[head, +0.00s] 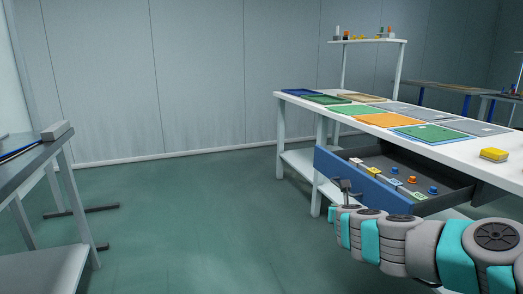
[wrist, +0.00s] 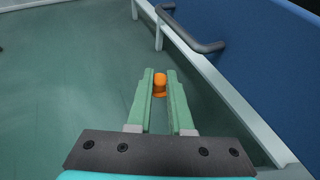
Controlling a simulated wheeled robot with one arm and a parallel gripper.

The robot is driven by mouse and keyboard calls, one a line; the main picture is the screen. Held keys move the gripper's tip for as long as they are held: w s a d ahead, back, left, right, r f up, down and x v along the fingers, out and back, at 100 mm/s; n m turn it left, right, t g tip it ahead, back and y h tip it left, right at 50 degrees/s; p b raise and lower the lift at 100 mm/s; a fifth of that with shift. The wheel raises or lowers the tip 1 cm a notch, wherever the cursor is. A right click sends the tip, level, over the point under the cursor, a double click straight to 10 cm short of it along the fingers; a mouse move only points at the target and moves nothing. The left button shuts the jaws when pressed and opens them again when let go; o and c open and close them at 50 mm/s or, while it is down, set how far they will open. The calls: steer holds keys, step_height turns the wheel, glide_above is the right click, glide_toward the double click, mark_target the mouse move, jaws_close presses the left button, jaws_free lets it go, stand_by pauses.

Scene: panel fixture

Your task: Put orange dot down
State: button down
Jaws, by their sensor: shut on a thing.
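My gripper (wrist: 160,78) shows in the wrist view with its two green fingers shut on a small orange peg-like piece, the orange dot (wrist: 159,84), at the fingertips. The fingers hide part of its sides. The floor shows below it. In the head view my gripper (head: 333,214) is low in front of the open drawer, and the held piece cannot be made out there. The drawer's blue front (head: 370,184) also shows in the wrist view (wrist: 260,60), to the right of my gripper.
The drawer holds several small coloured pieces, including an orange one (head: 411,180) and a blue one (head: 432,190). Its grey handle (wrist: 190,38) sticks out near my fingers. The white table (head: 462,151) bears coloured panels and a yellow block (head: 493,154).

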steer(key=f, duration=0.1)
steer(key=f+h, duration=0.1)
steer(key=a+f+m, duration=0.1)
steer(key=shift+w+f, duration=0.25)
steer(key=shift+w, duration=0.1)
steer(key=shift+a+f+m+h, duration=0.1)
steer(key=shift+f+m+h, duration=0.25)
steer(key=shift+h, duration=0.25)
